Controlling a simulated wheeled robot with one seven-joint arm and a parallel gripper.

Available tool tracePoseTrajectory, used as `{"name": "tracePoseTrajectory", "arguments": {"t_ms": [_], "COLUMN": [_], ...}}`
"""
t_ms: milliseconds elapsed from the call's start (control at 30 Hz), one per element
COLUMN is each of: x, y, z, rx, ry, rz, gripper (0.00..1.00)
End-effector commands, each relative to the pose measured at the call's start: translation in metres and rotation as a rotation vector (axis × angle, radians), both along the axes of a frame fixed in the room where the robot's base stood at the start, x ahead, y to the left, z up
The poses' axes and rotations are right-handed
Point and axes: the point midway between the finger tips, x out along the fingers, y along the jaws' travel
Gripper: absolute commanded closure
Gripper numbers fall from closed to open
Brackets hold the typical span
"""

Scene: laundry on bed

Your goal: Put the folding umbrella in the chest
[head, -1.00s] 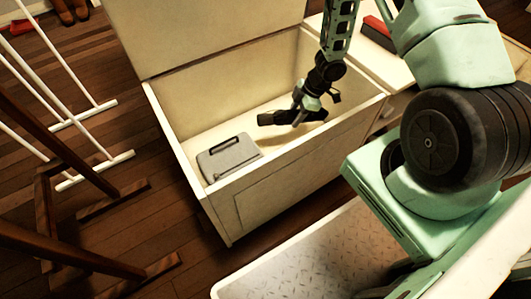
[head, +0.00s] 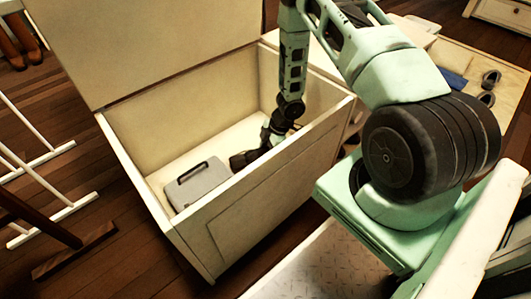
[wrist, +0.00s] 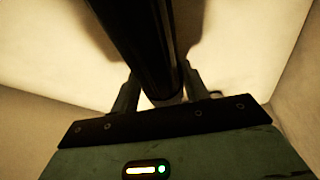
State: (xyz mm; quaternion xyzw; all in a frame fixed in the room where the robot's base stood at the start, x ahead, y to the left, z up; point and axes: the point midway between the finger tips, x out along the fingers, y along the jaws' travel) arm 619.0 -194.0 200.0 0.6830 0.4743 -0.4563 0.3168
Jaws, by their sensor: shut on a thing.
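The chest (head: 255,195) is a cream box with its lid raised at the back. My gripper (head: 264,149) reaches down inside it, towards the right half. It is shut on the black folding umbrella (head: 243,159), whose dark end points left towards a grey case. In the wrist view the umbrella (wrist: 135,40) runs from between the fingers of my gripper (wrist: 160,88) up and out of the frame, over the pale chest floor. The front wall partly hides the gripper, so I cannot tell whether the umbrella touches the floor.
The grey case (head: 197,183) with a dark handle lies on the left of the chest floor. The chest's front wall stands between my base and the inside. White rack legs (head: 50,195) stand on the wooden floor at left. Grey shoes (head: 489,88) lie at far right.

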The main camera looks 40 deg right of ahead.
Motion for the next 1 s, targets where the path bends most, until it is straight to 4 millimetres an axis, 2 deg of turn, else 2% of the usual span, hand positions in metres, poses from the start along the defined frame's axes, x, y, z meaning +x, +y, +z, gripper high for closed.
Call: {"name": "tracePoseTrajectory", "arguments": {"t_ms": [133, 167, 233, 633, 767, 1000], "x": [0.000, 0.000, 0.000, 0.000, -0.001, -0.007], "y": [0.000, 0.000, 0.000, -0.001, -0.006, -0.020], "z": [-0.002, -0.003, -0.002, 0.003, 0.018, 0.056], "rx": [0.000, 0.000, 0.000, 0.000, -0.001, 0.000], "ry": [0.000, 0.000, 0.000, 0.000, -0.001, -0.001], "rz": [-0.001, -0.001, -0.001, -0.001, -0.002, -0.001], "gripper": [0.91, 0.52, 0.33, 0.33, 0.33, 0.33]}}
